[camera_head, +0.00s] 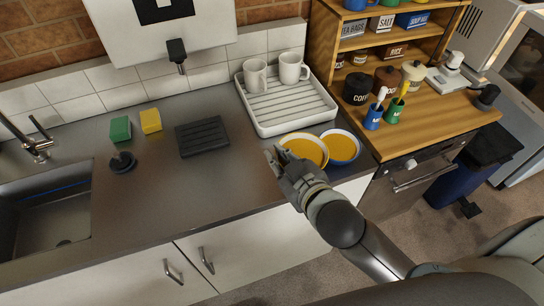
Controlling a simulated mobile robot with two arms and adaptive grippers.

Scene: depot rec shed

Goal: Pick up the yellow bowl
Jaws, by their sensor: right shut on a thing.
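The yellow bowl (309,148) is at the front right of the counter, beside the white drying rack. A second bowl (342,147), yellow inside with a white and blue rim, sits just to its right; the two overlap in the picture. My right gripper (279,156) reaches in from the lower right and is shut on the left rim of the yellow bowl. The gripper hides part of the bowl's near left side. I cannot tell whether the bowl is clear of the counter. My left gripper is not in view.
The white drying rack (306,112) with two mugs stands behind the bowls. A wooden shelf (401,41) with canisters and cups is to the right. A black ridged mat (202,137), sponges and a sink (45,218) lie left. The counter's front middle is clear.

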